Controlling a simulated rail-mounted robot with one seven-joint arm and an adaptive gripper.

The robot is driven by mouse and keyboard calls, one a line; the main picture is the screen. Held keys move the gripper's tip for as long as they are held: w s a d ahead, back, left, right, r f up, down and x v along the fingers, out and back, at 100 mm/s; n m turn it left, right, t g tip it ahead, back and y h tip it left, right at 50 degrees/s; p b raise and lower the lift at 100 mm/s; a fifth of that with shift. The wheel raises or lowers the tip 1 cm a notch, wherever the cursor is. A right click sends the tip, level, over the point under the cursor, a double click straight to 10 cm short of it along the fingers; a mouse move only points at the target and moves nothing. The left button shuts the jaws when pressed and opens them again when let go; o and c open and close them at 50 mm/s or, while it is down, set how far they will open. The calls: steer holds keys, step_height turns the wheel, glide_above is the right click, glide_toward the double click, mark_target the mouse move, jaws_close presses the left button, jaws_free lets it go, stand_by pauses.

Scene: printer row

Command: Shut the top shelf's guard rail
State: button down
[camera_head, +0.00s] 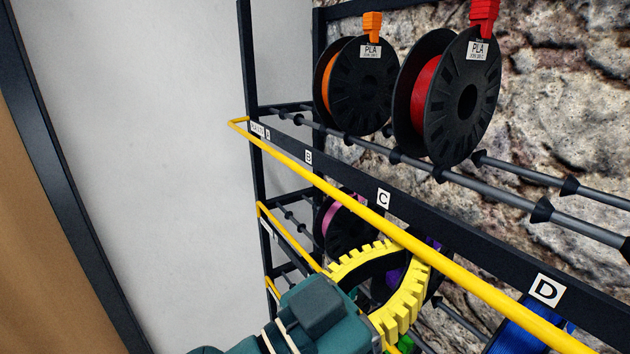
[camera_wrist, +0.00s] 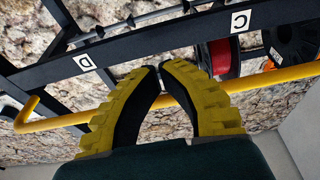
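The top shelf's guard rail (camera_head: 325,187) is a long yellow bar in front of the black, lettered shelf beam. Its bent left end stands out from the rack, and the bar sits at about beam height, not above it in front of the spools. The rail (camera_wrist: 55,123) also crosses the wrist view. My gripper (camera_head: 418,256) has curved, ribbed yellow fingers and is below the rail, its tips close to the bar. In the wrist view my gripper (camera_wrist: 162,68) has its tips nearly together, with no object seen held. Whether they touch the rail I cannot tell.
An orange spool (camera_head: 368,85) and a red spool (camera_head: 467,95) stand on the top shelf's rods. Lower shelves carry their own yellow rails (camera_head: 290,238) and more spools, including a blue one (camera_head: 520,328). A rough stone wall is behind; open space lies left of the rack.

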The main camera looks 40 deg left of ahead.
mark_target(408, 241)
steer(key=shift+w+d+r+p, duration=0.15)
steer(key=shift+r+p, duration=0.8)
steer(key=shift+r, duration=0.6)
steer(key=shift+w+d+r+p, duration=0.15)
steer(key=shift+r+p, duration=0.75)
steer(key=shift+r, duration=0.65)
steer(key=shift+s+a+f+b, duration=0.2)
steer(key=shift+s+a+b, duration=0.15)
steer(key=shift+s, duration=0.2)
steer(key=shift+r+b+v, duration=0.2)
steer(key=shift+b+v, duration=0.1)
steer(key=shift+v, duration=0.5)
steer(key=shift+r+b+v, duration=0.15)
steer(key=shift+b+v, duration=0.15)
steer(key=shift+v, duration=0.45)
steer(key=shift+s, duration=0.1)
step_height(408, 241, up, 3)
steer(key=shift+f+p, duration=0.25)
steer(key=shift+p, duration=0.55)
